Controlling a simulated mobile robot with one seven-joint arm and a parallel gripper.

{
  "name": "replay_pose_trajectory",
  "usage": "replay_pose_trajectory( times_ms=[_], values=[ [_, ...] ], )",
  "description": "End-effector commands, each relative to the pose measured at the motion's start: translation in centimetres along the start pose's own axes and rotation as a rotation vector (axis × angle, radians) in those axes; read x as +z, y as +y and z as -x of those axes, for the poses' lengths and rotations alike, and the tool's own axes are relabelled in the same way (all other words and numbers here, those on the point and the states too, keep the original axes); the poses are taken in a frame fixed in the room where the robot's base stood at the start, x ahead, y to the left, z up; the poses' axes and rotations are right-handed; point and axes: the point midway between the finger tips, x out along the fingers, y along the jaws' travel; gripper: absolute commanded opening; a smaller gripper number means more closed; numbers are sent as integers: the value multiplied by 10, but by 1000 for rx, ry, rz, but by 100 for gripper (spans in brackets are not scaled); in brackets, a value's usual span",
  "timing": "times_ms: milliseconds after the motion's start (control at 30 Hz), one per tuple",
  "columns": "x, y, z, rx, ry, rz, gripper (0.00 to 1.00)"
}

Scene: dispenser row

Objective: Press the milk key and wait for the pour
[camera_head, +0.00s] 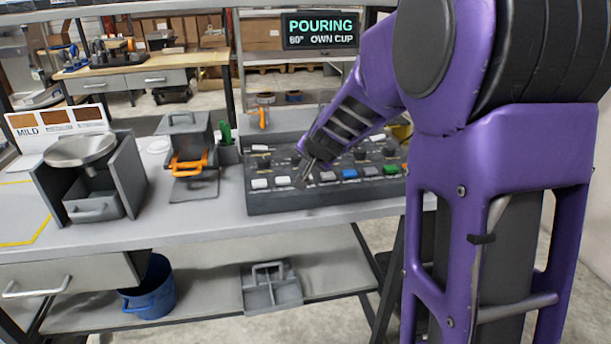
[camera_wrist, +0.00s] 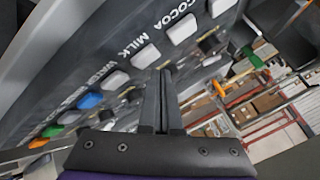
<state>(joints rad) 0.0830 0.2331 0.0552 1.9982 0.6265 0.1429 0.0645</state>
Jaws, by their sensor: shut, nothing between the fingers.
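The dispenser panel (camera_head: 320,200) is a dark slab on the bench with a row of coloured keys. In the wrist view the white milk key (camera_wrist: 145,56) lies beside the word MILK, just past my fingertips. In the head view that key is mostly hidden behind my gripper (camera_head: 303,178). My gripper, also in the wrist view (camera_wrist: 161,75), is shut and empty, pointing down at the key row. I cannot tell whether the tips touch the key. The display (camera_head: 320,30) above reads POURING, 60", OWN CUP.
A white cocoa key (camera_wrist: 182,28) and a pale key (camera_wrist: 117,78) flank the milk key. Left of the panel stand a grey stand with an orange handle (camera_head: 189,163) and a bowl (camera_head: 80,150) in a grey holder. A blue bucket (camera_head: 152,292) sits below.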

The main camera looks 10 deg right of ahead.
Motion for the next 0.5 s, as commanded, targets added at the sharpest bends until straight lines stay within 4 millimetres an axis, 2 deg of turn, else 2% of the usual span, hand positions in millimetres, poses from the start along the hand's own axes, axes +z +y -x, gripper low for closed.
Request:
replay_pose_trajectory(
  times_ms=[167,500],
  values=[
    [-3,-3,4,0,1,0,0],
    [-20,-20,27,0,1,0,0]
  ],
)
